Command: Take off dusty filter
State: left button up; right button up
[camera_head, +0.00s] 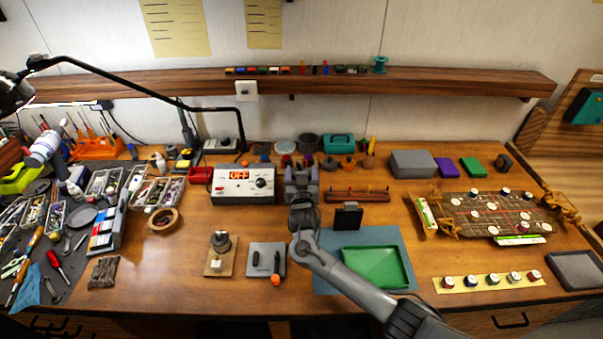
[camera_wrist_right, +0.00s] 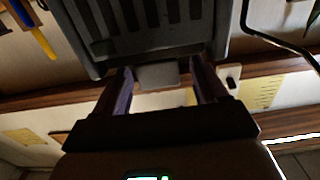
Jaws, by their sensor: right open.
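My right gripper (camera_head: 301,180) reaches in from the lower right, at the back middle of the bench. In the right wrist view its two purple-tinted fingers (camera_wrist_right: 163,90) are open and spread apart. A dark grey slatted housing (camera_wrist_right: 150,25) fills the top of that view, just beyond the fingertips. A small pale grey block (camera_wrist_right: 158,74) shows between the fingers, at the housing's edge; I cannot tell whether the fingers touch it. I cannot clearly tell which part is the dusty filter. In the head view my wrist and hand hide most of that spot.
A power supply (camera_head: 245,184) reading OFF stands left of my right gripper, and a wooden tool rack (camera_head: 357,196) to its right.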

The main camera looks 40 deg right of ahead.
jog(key=shift+w, duration=0.1)
jog(key=shift+c, duration=0.3)
jog(key=c, duration=1)
jog(key=shift+r+p, duration=0.5)
jog(key=shift+r, duration=0.2)
